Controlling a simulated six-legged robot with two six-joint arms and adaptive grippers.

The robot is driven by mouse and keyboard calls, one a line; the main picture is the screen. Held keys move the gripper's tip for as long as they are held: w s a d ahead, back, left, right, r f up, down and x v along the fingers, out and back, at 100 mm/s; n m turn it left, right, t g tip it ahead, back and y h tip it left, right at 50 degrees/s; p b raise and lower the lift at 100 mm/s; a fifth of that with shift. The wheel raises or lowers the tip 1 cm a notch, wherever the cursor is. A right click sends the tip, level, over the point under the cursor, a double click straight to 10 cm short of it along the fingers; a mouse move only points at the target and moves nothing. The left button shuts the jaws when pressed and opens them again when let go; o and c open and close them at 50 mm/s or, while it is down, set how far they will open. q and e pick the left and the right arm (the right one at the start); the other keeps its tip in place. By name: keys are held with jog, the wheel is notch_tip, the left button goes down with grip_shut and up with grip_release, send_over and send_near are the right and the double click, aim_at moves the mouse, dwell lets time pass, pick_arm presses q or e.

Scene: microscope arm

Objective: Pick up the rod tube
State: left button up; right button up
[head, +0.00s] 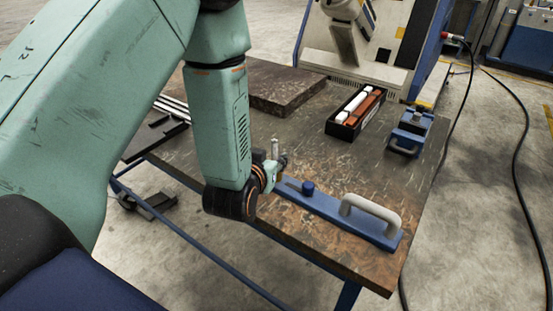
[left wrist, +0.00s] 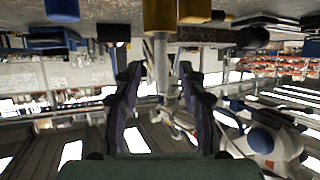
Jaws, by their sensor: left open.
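A slim grey upright cylinder, which looks like the rod tube (head: 275,147), shows just beside my left gripper (head: 283,161) in the head view, near the front edge of the table. In the left wrist view, the rod tube (left wrist: 161,60) stands between the two dark fingers of my left gripper (left wrist: 160,72). The fingers are open, with a gap visible on both sides of the tube. My arm and wrist hide part of the gripper in the head view. My right gripper is in neither view.
A blue bar with a grey handle (head: 371,211) and blue knob (head: 308,187) lies along the table's front. Behind are a black box (head: 339,130) holding white and orange pieces, a blue device (head: 407,137) and a dark plate (head: 285,85). The table's middle (head: 320,160) is clear.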

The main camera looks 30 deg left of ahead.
aim_at(274, 156)
pick_arm(q)
jog(key=x, duration=0.4)
jog(key=shift+w+a+f, duration=0.15)
jog(key=shift+a+f, duration=0.1)
jog(key=shift+f, duration=0.15)
jog(key=shift+d+r, duration=0.1)
jog(key=shift+d, duration=0.1)
jog(key=shift+c, duration=0.5)
jog(key=shift+a, duration=0.15)
jog(key=c, duration=0.4)
grip_shut()
